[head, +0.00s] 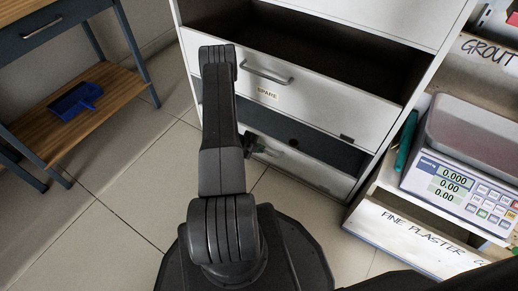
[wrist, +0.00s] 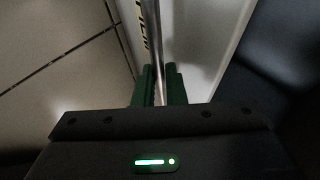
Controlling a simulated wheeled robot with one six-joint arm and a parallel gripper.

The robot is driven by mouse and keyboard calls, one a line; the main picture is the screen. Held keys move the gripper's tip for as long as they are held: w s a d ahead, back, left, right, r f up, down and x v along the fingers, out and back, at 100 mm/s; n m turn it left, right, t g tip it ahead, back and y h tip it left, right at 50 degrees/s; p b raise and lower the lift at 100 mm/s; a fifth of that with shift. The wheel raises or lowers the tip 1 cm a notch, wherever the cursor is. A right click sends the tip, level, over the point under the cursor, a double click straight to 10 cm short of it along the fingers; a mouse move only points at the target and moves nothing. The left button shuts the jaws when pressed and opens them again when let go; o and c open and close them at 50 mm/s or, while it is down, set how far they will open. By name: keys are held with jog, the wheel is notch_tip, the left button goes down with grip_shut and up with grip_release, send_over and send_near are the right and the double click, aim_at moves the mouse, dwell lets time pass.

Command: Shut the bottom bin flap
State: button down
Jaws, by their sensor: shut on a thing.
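The bottom bin flap (head: 318,178) is the low pale panel of the cabinet, with a dark gap above it; it looks partly open. My gripper (head: 262,148) is at its left part, mostly behind my arm in the head view. In the wrist view, my gripper's green fingers (wrist: 158,85) are shut on a slim metal bar (wrist: 152,45), which looks like the flap's handle. Dark lettering on a pale label shows beside the bar. The far end of the flap is out of the wrist view.
The flap above, labelled SPARE (head: 310,95), hangs open with its own handle (head: 267,72). A scale (head: 455,185) and a green tool (head: 405,140) sit on the right. A wooden-shelved bench (head: 50,130) with a blue dustpan (head: 76,101) stands left. Tiled floor between is clear.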

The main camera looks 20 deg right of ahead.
jog(key=shift+w+d+r, duration=0.15)
jog(key=shift+w+d, duration=0.05)
jog(key=c, duration=1.5)
grip_release()
jog(key=p+v, duration=0.4)
jog(key=v, duration=0.9)
jog(key=shift+a, duration=0.4)
jog(key=shift+s+r, duration=0.1)
jog(key=shift+s, duration=0.05)
jog(key=b+x, duration=0.4)
jog(key=x, duration=1)
jog(key=shift+s+a+r, duration=0.1)
